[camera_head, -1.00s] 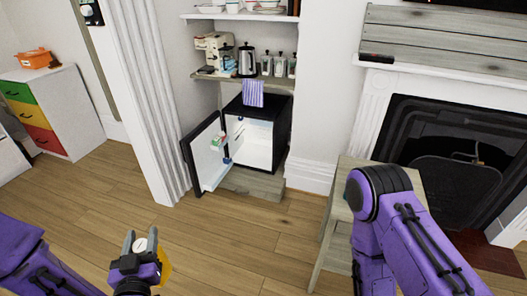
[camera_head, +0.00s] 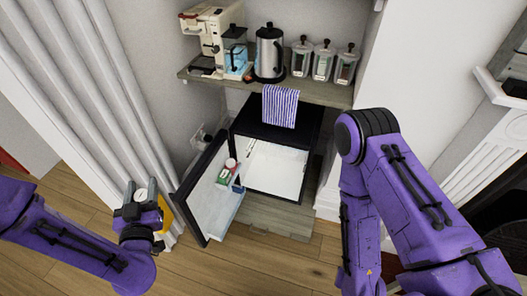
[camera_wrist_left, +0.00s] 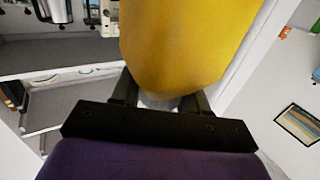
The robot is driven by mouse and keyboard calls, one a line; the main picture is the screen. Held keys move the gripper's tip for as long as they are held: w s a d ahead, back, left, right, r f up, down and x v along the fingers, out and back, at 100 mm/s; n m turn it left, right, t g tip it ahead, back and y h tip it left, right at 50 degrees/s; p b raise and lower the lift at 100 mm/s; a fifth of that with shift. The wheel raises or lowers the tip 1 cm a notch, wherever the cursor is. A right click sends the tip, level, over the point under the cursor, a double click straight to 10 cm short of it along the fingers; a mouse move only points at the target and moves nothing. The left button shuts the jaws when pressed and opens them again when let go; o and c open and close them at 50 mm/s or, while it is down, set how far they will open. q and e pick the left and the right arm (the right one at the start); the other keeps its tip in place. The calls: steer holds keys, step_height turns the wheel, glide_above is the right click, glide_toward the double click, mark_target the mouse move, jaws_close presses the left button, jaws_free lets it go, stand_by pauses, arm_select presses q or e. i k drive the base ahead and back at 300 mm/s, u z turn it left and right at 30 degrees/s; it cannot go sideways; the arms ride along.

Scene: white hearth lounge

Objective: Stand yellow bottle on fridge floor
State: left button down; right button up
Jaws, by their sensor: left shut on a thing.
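The yellow bottle (camera_wrist_left: 185,45) fills the top middle of the left wrist view, between the fingers of my left gripper (camera_wrist_left: 160,92). In the head view my left gripper (camera_head: 140,208) is shut on the bottle (camera_head: 164,213), which shows as a yellow edge with a pale cap. It is left of the fridge door, in front of the curtain. The small black fridge (camera_head: 272,117) stands open, and its white inside (camera_head: 275,168) looks empty where it shows. The open door (camera_head: 200,212) swings out to the left with small items on its shelf. My right gripper is out of view.
A shelf (camera_head: 312,91) above the fridge holds a coffee machine (camera_head: 207,40), a kettle (camera_head: 268,55) and several jars. A striped cloth (camera_head: 280,106) hangs from it over the fridge top. My right arm is close on the right side.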

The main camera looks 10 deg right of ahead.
mark_target(279, 176)
steer(key=i, duration=0.9)
steer(key=z, duration=1.8)
